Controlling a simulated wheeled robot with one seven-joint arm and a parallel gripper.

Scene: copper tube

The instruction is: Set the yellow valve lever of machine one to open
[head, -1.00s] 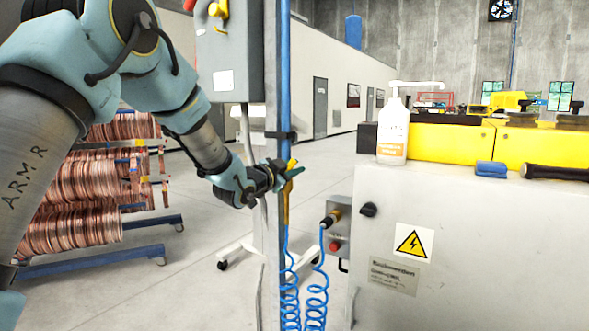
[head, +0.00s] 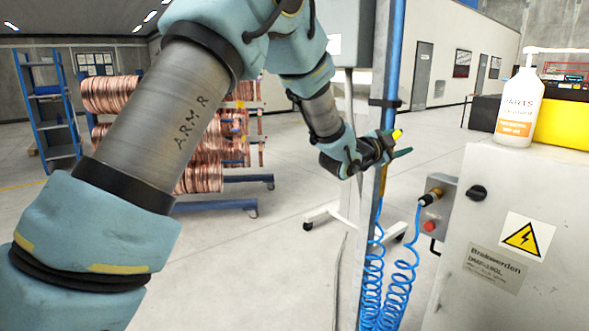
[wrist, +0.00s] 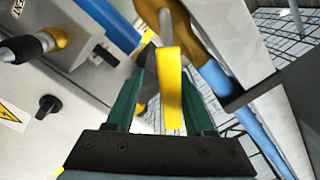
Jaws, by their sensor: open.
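The yellow valve lever (wrist: 171,88) shows in the wrist view between the two dark green fingers of my gripper (wrist: 164,72). In the head view my gripper (head: 397,144) is at the upright blue pipe (head: 392,55), and a yellow end of the lever (head: 397,134) shows at the fingers. Most of the lever is hidden there by my gripper and the post. I cannot tell the lever's exact angle to the pipe.
Coiled blue hoses (head: 388,285) hang below the pipe. A grey control box (head: 437,205) with a red button sits on the white machine cabinet (head: 470,215) at right. A white bottle (head: 520,105) stands on top. Copper coils (head: 200,165) on racks are behind my arm. Open floor lies between.

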